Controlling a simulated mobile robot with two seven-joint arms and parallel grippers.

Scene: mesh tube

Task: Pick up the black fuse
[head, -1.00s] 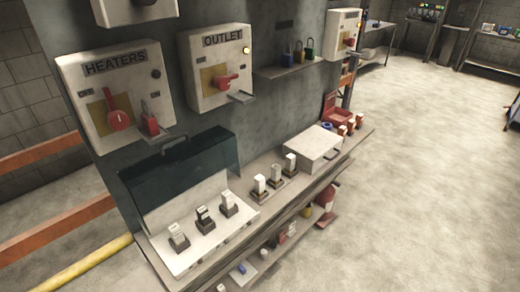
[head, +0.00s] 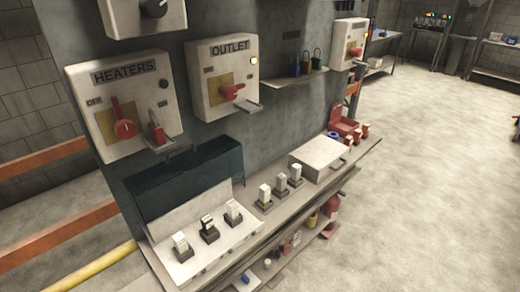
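An open fuse box with a dark raised lid (head: 190,180) stands on the bench against the grey panel. On its white sloped face (head: 213,244) are three upright fuses in dark holders: a pale left one (head: 181,241), a middle one with black markings (head: 207,222), and a pale right one (head: 233,207). The middle one looks darkest, but at this size I cannot tell for certain that it is the black fuse. Three more pale fuses (head: 265,193) stand in dark holders on the bench to the right. Neither of my grippers is in view.
Above are the HEATERS switch box (head: 140,72) and the OUTLET switch box (head: 213,72), both with red handles. Padlocks (head: 307,64) sit on a small shelf. A closed white box (head: 318,158) is on the bench. Open floor (head: 440,180) lies right; orange rails (head: 45,160) are left.

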